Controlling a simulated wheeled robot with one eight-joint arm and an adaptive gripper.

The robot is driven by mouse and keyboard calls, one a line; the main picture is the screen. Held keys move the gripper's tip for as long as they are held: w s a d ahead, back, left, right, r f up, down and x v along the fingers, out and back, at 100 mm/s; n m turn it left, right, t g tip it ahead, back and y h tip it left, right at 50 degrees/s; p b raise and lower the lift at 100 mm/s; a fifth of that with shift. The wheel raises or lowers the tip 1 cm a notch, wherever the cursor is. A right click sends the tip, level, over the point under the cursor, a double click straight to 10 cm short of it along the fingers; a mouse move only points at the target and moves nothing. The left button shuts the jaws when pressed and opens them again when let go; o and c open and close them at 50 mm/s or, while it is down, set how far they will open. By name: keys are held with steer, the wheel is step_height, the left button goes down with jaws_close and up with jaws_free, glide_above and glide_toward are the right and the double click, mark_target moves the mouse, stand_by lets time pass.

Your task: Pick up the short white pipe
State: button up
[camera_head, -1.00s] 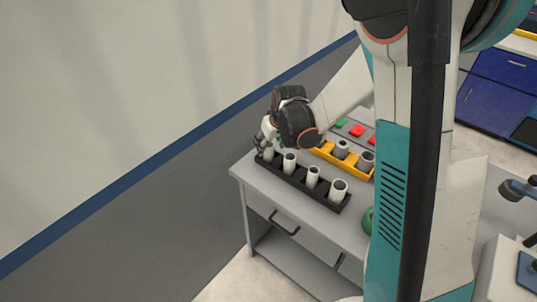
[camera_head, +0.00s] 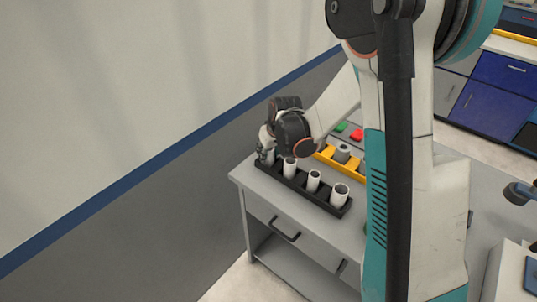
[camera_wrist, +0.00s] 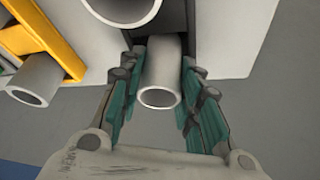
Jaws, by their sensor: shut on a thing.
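A short white pipe (camera_wrist: 160,72) stands between the two teal-padded fingers of my gripper (camera_wrist: 162,62) in the wrist view. The fingers are shut on it, one on each side, and its open round end faces the camera. In the head view, my gripper (camera_head: 266,152) is at the far left end of the black rack (camera_head: 300,187) on the grey table. It largely hides the pipe there, and I cannot tell whether the pipe is clear of the rack.
Several white pipes, including this one (camera_head: 313,182), stand in the black rack beside my gripper. A yellow rack (camera_head: 323,154) with grey pipes (camera_head: 342,152) lies behind it. Green (camera_head: 341,127) and red (camera_head: 357,134) items lie further back. A wall rises left of the table.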

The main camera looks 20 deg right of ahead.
steer(key=shift+r, duration=0.15)
step_height(320, 180, up, 20)
steer(key=p, duration=0.6)
steer(key=shift+p, duration=0.4)
steer(key=shift+f, duration=0.25)
